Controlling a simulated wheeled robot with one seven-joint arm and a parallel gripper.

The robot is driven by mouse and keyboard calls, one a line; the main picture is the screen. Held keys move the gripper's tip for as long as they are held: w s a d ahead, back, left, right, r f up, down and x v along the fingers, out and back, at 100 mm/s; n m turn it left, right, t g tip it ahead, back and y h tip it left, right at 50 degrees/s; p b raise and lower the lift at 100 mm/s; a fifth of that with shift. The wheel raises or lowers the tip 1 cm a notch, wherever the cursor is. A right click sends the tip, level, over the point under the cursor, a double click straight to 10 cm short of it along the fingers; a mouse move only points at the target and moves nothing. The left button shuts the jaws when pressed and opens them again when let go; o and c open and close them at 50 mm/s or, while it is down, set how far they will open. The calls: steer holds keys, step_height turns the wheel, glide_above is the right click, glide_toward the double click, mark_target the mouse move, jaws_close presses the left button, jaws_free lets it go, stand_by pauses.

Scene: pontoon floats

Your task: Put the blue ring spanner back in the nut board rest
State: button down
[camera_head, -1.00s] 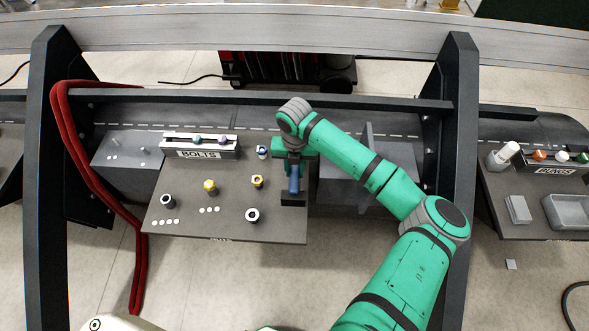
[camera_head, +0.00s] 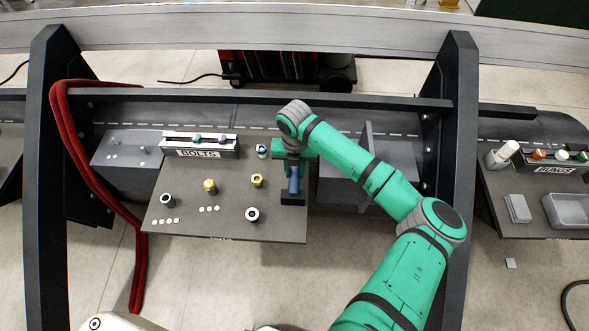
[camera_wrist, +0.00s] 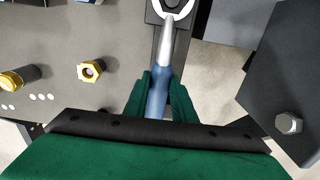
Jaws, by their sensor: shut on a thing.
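The blue ring spanner (camera_head: 294,184) is at the right edge of the dark nut board (camera_head: 228,226). In the wrist view its blue handle (camera_wrist: 157,92) lies between the fingers of my gripper (camera_wrist: 160,88), which is shut on it. Its silver shaft runs away from the gripper to a ring end at the top of the picture. The ring end is over a dark block, the rest (camera_wrist: 152,12); it also shows in the head view (camera_head: 293,199). I cannot tell whether the spanner touches the rest. My gripper hides part of the handle in the head view.
Several studs and nuts stand on the board, including a yellow nut (camera_head: 210,186) and a dark one (camera_head: 252,214). A BOLTS rack (camera_head: 200,146) is behind them. A grey upright plate with a bolt (camera_wrist: 289,123) is right of my gripper. A red hose (camera_head: 92,170) hangs at left.

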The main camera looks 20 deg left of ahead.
steer(key=shift+f, duration=0.25)
steer(key=c, duration=1.4)
jaws_free()
step_height(320, 180, up, 11)
steer(key=shift+a+f, duration=0.1)
